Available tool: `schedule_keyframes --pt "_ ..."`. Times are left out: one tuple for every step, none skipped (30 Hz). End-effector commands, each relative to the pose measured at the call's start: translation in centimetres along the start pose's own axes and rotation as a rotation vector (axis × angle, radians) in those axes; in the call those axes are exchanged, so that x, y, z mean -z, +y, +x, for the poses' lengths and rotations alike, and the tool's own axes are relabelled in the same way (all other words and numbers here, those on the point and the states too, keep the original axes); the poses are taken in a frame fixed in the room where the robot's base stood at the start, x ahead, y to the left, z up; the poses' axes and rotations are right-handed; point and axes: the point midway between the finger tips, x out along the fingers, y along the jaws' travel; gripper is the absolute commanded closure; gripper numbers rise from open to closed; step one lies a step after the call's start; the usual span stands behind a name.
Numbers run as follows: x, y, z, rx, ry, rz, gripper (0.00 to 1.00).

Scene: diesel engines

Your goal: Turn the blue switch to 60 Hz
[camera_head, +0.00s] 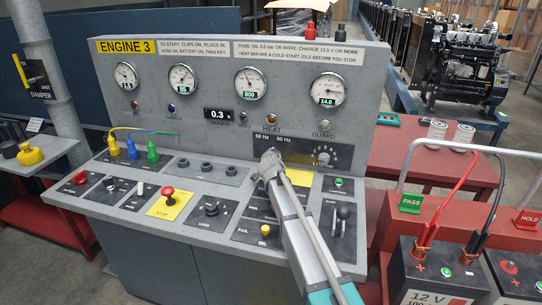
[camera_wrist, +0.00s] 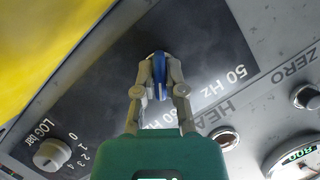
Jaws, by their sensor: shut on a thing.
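The blue switch (camera_wrist: 159,72) sits on a dark plate (camera_wrist: 100,75) in the wrist view, with "50 Hz" printed to its right and "60 Hz" below it, partly covered by my gripper. My gripper (camera_wrist: 160,62) is shut on the switch, one finger on each side. I cannot tell for sure which mark the switch points at. In the camera_head view my gripper (camera_head: 269,163) reaches up to the panel (camera_head: 210,135) of Engine 3, just under the "50 Hz" and "60 Hz" labels. The switch is hidden there behind the fingers.
Below are a red stop button (camera_head: 168,191) and a lever (camera_head: 343,213). Blue, yellow and green plugs (camera_head: 132,150) stand left. A battery (camera_head: 435,272) is at right.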

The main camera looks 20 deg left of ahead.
Motion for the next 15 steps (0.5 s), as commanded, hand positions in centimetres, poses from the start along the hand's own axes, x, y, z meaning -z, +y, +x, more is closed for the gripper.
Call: schedule_keyframes --pt "-0.04 0.11 -0.07 -0.003 -0.001 0.004 1.0" --pt "-0.04 0.11 -0.08 -0.003 -0.001 0.004 1.0" --pt "-0.04 0.11 -0.08 -0.003 -0.001 0.003 1.0" --pt "-0.04 0.11 -0.08 -0.003 -0.001 0.003 1.0" --pt "-0.03 0.11 -0.07 -0.003 -0.001 0.003 1.0" --pt "-0.04 0.1 -0.07 -0.003 -0.001 0.003 1.0" --pt "-0.03 0.1 -0.07 -0.003 -0.001 0.003 1.0" --pt "-0.03 0.1 -0.07 -0.003 -0.001 0.003 1.0" --pt "-0.03 0.1 -0.07 -0.003 -0.001 0.002 0.78" --pt "-0.03 0.1 -0.07 -0.003 -0.001 0.002 0.73" --pt "-0.03 0.09 -0.07 -0.003 -0.001 0.002 0.67" --pt "-0.02 0.08 -0.06 -0.002 -0.001 0.001 0.6" --pt "-0.02 0.07 -0.05 -0.002 -0.001 0.001 0.54" --pt "-0.01 0.07 -0.05 -0.002 0.0 0.001 0.51" --pt "-0.01 0.06 -0.04 -0.002 0.0 0.0 0.51"
